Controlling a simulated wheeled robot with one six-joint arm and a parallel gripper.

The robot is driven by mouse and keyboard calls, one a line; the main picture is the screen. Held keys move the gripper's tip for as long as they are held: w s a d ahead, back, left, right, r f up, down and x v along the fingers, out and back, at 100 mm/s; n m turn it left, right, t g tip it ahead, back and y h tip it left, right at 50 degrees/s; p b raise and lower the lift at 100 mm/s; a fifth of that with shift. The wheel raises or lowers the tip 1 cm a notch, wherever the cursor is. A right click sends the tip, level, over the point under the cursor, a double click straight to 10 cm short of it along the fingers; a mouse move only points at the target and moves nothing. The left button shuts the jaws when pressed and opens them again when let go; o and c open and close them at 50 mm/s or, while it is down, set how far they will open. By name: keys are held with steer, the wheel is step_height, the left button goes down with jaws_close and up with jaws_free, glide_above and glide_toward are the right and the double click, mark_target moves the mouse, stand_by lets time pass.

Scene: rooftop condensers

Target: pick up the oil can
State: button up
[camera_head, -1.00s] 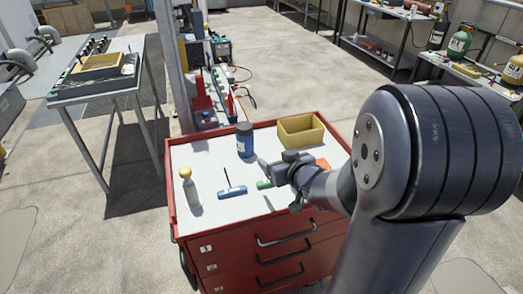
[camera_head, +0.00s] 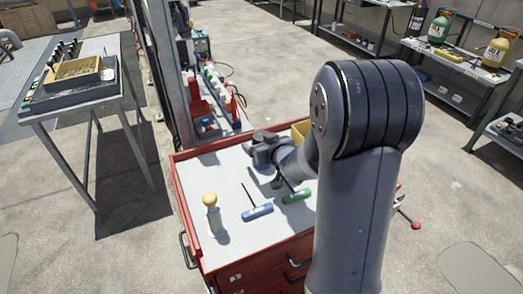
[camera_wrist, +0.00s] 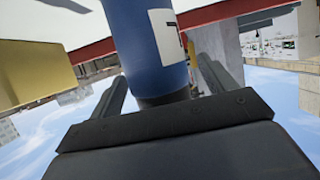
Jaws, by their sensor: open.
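The blue can (camera_wrist: 150,50), which looks like the oil can, has a white label and a dark cap. In the wrist view it stands between the two fingers of my gripper (camera_wrist: 165,88), with its cap end towards the palm. The fingers are open, one on each side; I cannot tell whether either touches it.
The red cart (camera_head: 222,260) has a white top. On it are a yellow-capped bottle (camera_head: 212,215), a blue-handled tool (camera_head: 257,212), a green-handled tool (camera_head: 297,196) and a yellow bin (camera_head: 300,130). A metal post (camera_head: 160,75) rises behind the cart.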

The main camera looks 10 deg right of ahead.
steer(key=c, duration=1.2)
steer(key=shift+c, duration=0.4)
steer(key=shift+r, duration=0.1)
